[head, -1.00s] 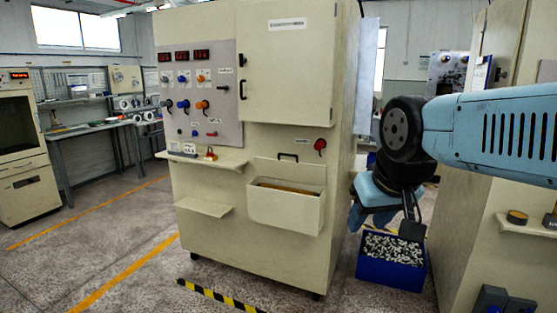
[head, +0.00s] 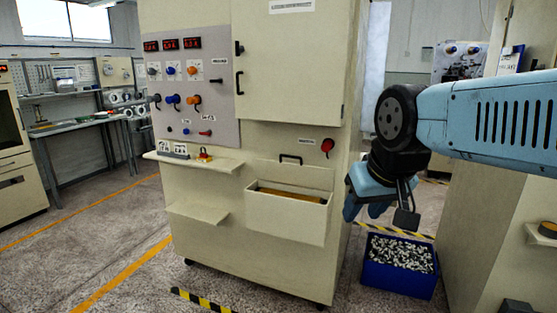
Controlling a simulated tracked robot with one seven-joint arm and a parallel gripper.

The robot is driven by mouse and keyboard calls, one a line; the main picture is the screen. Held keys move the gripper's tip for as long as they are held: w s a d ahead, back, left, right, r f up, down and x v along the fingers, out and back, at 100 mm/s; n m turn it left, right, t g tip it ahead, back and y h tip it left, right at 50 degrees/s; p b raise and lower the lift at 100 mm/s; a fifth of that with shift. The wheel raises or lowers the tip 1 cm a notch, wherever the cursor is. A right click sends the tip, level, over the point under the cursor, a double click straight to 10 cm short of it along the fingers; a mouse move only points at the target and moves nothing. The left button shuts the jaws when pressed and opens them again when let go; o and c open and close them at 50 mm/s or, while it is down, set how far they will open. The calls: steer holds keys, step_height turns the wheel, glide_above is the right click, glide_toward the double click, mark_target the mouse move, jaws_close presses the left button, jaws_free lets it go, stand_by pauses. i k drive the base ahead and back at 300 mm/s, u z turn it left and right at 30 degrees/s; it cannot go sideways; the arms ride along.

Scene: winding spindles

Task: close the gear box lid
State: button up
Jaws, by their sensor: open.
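The gear box (head: 286,222) is probably the cream open-topped bin on the front of the tall cabinet. Its lid (head: 290,175) stands raised against the cabinet front, with a dark handle (head: 290,158) near its top edge. Something brown shows inside the box. My gripper (head: 399,215) hangs down from my blue arm, to the right of the box and past the cabinet's right edge. It is open and apart from the lid; its fingers are small and partly hidden by the wrist.
A blue crate (head: 372,275) of small metal parts stands on the floor below my gripper. A red knob (head: 327,147) sits right of the lid. A small shelf (head: 197,212) juts out left of the box. Another cabinet stands close on the right. Floor in front is clear.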

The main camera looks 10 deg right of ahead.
mark_target(318, 179)
steer(key=u, duration=0.05)
steer(key=i, duration=0.3)
steer(key=z, duration=0.15)
steer(key=k, duration=1.1)
steer(key=u, duration=0.6)
steer(key=i, duration=2.05)
steer(key=z, duration=0.45)
